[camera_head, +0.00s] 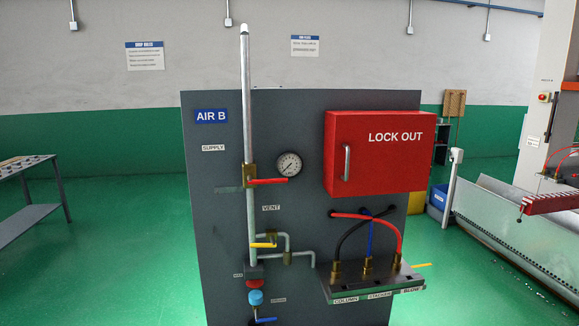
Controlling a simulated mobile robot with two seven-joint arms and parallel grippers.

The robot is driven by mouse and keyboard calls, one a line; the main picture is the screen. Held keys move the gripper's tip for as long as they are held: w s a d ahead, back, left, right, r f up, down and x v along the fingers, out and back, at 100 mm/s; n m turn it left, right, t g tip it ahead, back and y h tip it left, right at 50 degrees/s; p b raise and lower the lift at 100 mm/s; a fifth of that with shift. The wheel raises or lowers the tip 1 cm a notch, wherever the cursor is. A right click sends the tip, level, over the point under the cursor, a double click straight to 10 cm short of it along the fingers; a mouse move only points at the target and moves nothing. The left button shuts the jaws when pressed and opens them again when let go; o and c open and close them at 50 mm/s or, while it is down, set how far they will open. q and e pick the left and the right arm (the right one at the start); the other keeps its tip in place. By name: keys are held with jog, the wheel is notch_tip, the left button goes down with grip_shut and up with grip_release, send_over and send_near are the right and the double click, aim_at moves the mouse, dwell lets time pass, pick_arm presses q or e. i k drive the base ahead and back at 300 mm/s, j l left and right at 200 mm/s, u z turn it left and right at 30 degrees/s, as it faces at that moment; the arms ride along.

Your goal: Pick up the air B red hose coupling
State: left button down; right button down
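The AIR B panel (290,230) stands in front of me with a blue AIR B label (211,116). A red hose (387,227) arcs from the panel, below the lock-out box, down to a brass coupling (396,261) at the right end of a small shelf (375,284). A black hose and a blue hose run to two other brass couplings, the left one (336,270) and the middle one (368,264). All three couplings stand upright on the shelf above small labels. Neither of my grippers is in view.
A red LOCK OUT box (375,153) juts out above the hoses. A vertical pipe (246,100) with a red-handled valve (267,181), a gauge (289,164) and yellow valve handle (263,245) are on the left. A grey table (30,208) stands far left. Green floor is open around.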

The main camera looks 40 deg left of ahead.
aim_at(397, 256)
jog(key=i+u, duration=0.2)
jog(key=u, duration=0.2)
jog(key=i+l+u, duration=0.15)
jog(key=u, duration=0.25)
jog(key=i+l+u, duration=0.15)
jog(key=u, duration=0.3)
jog(key=i+l+u, duration=0.1)
jog(key=l, duration=0.25)
jog(key=i+l+u, duration=0.25)
jog(key=i+l, duration=0.15)
jog(key=l, duration=0.3)
